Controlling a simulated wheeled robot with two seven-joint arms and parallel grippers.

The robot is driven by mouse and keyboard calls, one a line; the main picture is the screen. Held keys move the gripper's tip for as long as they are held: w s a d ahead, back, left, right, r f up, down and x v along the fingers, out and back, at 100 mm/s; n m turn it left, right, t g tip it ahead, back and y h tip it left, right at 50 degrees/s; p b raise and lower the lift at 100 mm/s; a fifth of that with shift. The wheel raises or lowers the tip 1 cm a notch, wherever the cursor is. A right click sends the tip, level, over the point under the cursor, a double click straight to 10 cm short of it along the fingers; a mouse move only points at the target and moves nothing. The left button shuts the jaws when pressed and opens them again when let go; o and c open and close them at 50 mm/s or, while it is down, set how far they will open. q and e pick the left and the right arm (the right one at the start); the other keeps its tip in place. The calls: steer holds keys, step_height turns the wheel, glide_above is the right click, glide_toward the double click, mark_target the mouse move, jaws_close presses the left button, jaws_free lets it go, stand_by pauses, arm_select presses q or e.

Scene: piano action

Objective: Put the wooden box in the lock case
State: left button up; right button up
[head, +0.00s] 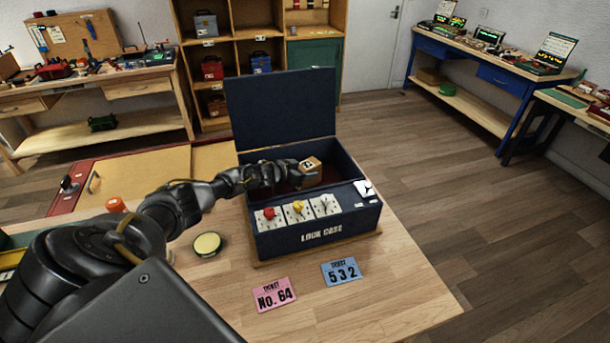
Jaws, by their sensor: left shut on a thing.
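The lock case (318,235) is a dark blue box on the wooden table, with its lid (281,108) standing open at the back. Its front panel carries several white plates with a red knob, a yellow knob and other controls. My left gripper (298,172) is shut on the small wooden box (311,165), which has a dark mark on its face. It holds the box over the open compartment of the case, near its right part. Whether the box touches the inside is hidden. My right gripper is not in view.
A pink ticket (274,294) and a blue ticket (341,271) lie in front of the case. A round yellow-topped thing (207,244) and an orange knob (116,205) are left of it. The table's right part is clear. Shelves and workbenches stand behind.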

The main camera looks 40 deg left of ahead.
arm_select(q)
step_height(320, 180, down, 2)
steer(key=shift+w+f, duration=0.1)
steer(key=shift+f, duration=0.2)
steer(key=o, duration=1.1)
